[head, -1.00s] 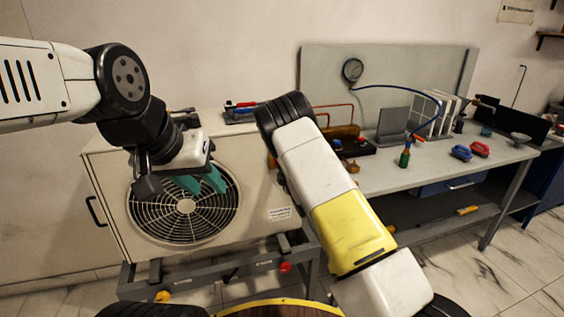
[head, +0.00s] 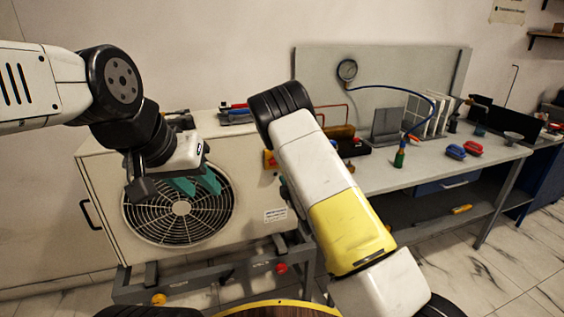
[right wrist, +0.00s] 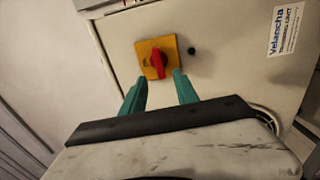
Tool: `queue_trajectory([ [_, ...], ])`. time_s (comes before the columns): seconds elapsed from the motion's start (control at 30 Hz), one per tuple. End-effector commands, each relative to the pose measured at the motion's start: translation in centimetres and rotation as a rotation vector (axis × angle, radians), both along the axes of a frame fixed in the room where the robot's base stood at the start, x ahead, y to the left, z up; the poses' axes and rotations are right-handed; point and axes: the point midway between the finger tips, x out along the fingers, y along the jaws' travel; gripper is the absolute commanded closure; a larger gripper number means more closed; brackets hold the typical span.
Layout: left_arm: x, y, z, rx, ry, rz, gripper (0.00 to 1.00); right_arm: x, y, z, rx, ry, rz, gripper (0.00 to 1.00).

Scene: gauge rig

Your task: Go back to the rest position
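My left gripper (head: 197,184) has teal fingers and hangs in front of the fan grille of the beige outdoor unit (head: 250,240). Its fingers are spread with a gap and nothing shows between them. My right gripper (right wrist: 158,91) is open and empty in the right wrist view. Its two teal fingers stand apart, pointing at a red rotary switch (right wrist: 158,62) on a yellow plate on a beige panel. The knob lies just beyond the fingertips; whether they touch the plate I cannot tell. In the head view my right forearm mostly hides this gripper.
A grey workbench (head: 400,178) stands at the right. It holds a pressure gauge (head: 347,70) with a blue hose, a green bottle (head: 399,158), and blue (head: 456,151) and red (head: 473,147) items. Marble floor (head: 500,270) is free at the lower right.

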Motion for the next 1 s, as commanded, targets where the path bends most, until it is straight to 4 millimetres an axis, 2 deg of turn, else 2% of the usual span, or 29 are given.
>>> queue_trajectory([
  [0.13, 0.0, 0.0, 0.0, 0.000, 0.000, 0.000, 0.64, 0.8, -1.9, 2.4, 0.104, 0.076, -0.071, 0.64],
  [0.27, 0.0, 0.0, 0.0, 0.000, 0.000, 0.000, 0.64, 0.9, -4.6, 5.4, 0.285, 0.215, -0.175, 0.64],
  [0.47, 0.0, 0.0, 0.0, 0.000, 0.000, 0.000, 0.64, -1.6, -7.9, 10.1, 0.586, 0.439, -0.312, 0.64],
  [0.57, 0.0, 0.0, 0.0, 0.000, 0.000, 0.000, 0.64, -4.0, -9.0, 12.4, 0.727, 0.546, -0.368, 0.64],
  [0.77, 0.0, 0.0, 0.0, 0.000, 0.000, 0.000, 0.64, -10.5, -10.5, 16.9, 0.973, 0.748, -0.466, 0.64],
  [0.87, 0.0, 0.0, 0.0, 0.000, 0.000, 0.000, 0.64, -14.6, -10.9, 18.8, 1.075, 0.842, -0.515, 0.64],
  [1.0, 0.0, 0.0, 0.0, 0.000, 0.000, 0.000, 0.64, -21.2, -11.4, 21.0, 1.192, 0.962, -0.593, 0.64],
])
